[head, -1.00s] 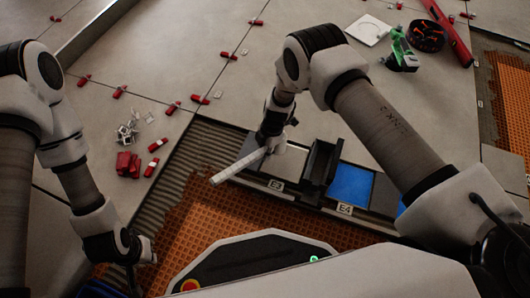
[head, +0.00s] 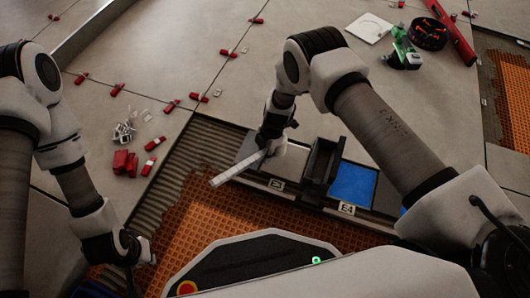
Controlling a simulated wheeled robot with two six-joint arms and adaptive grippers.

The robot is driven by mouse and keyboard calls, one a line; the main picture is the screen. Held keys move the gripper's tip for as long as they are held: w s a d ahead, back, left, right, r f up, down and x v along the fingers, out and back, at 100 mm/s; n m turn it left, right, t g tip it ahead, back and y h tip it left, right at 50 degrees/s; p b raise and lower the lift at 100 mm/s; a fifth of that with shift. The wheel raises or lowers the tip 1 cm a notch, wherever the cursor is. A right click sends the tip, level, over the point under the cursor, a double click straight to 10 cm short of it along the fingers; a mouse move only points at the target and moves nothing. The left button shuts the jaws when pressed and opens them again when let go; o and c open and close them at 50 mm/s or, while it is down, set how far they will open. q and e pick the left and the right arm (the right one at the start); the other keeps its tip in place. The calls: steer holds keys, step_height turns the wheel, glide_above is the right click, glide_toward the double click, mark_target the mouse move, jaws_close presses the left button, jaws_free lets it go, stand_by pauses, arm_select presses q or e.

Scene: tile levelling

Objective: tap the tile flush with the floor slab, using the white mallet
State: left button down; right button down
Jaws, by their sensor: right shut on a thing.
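My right gripper (head: 274,148) is shut on the white mallet (head: 232,172), low over the dark labelled rack at the middle. A long pale bar of the mallet sticks out to the lower left; the rest is hidden by the gripper. A grey tile-like surface (head: 249,146) shows beside and behind the gripper; I cannot tell whether it is the task's tile or how its height compares with the floor slab (head: 225,85). My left gripper (head: 148,256) is low at the left, away from the mallet; its fingers are too unclear to read.
The rack (head: 321,204) has labelled bays, a dark upright box (head: 321,165) and a blue panel (head: 352,184). Red clips (head: 125,163) and white spacers (head: 123,132) lie on the slab. A green tool (head: 404,52) and black dish (head: 428,33) are at the back right. Orange matting (head: 215,215) lies in front.

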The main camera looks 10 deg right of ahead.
mark_target(264, 167)
step_height(264, 167, down, 8)
steer(key=b, duration=0.5)
steer(key=shift+s+r, duration=0.1)
steer(key=shift+r, duration=0.15)
step_height(264, 167, up, 7)
steer(key=p, duration=0.7)
steer(key=shift+r, duration=0.15)
steer(key=shift+f, duration=0.2)
